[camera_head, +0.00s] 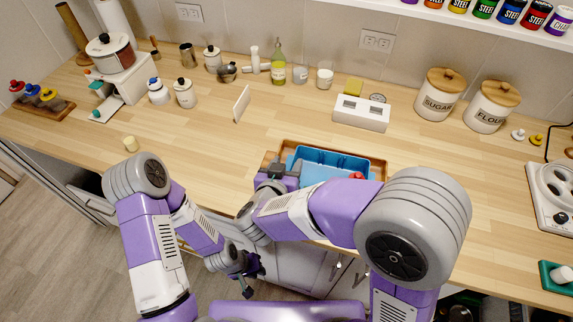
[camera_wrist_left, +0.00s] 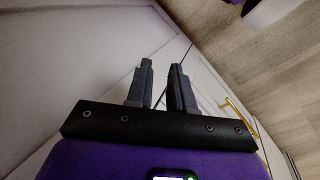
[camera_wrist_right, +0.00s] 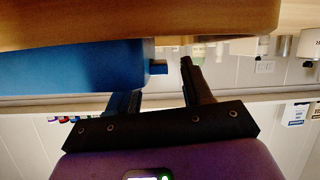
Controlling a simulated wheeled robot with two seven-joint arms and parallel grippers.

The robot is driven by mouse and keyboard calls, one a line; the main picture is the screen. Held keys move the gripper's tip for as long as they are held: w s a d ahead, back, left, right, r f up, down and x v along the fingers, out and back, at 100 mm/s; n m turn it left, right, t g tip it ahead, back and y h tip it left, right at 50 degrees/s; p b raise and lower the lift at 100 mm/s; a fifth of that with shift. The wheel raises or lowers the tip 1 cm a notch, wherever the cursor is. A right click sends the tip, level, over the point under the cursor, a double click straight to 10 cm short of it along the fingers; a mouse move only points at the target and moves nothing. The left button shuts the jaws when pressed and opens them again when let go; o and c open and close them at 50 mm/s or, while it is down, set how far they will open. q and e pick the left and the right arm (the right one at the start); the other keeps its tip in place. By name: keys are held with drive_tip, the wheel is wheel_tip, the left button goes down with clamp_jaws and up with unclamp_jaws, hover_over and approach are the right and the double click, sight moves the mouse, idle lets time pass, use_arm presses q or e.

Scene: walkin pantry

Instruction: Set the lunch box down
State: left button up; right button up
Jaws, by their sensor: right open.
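The lunch box is a blue open-topped box (camera_head: 325,163) in a wooden tray (camera_head: 318,147) near the counter's front edge. It fills the left of the right wrist view (camera_wrist_right: 70,68), where a small blue tab projects from its end. My right gripper (camera_head: 275,168) is at the box's left end, open, with its fingers apart around or beside the tab; contact cannot be told. My right arm hides the box's near side. My left gripper (camera_head: 247,286) hangs below the counter edge, empty, its fingers (camera_wrist_left: 161,68) slightly apart.
A small red thing (camera_head: 356,175) shows at the box's right, partly behind my arm. A white holder (camera_head: 361,115) stands behind the tray, and sugar (camera_head: 438,95) and flour (camera_head: 491,106) canisters stand at the back right. The counter left of the tray is mostly clear, with an upright board (camera_head: 242,104).

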drive_tip(key=p+v, duration=0.3)
drive_tip(key=v, duration=0.9)
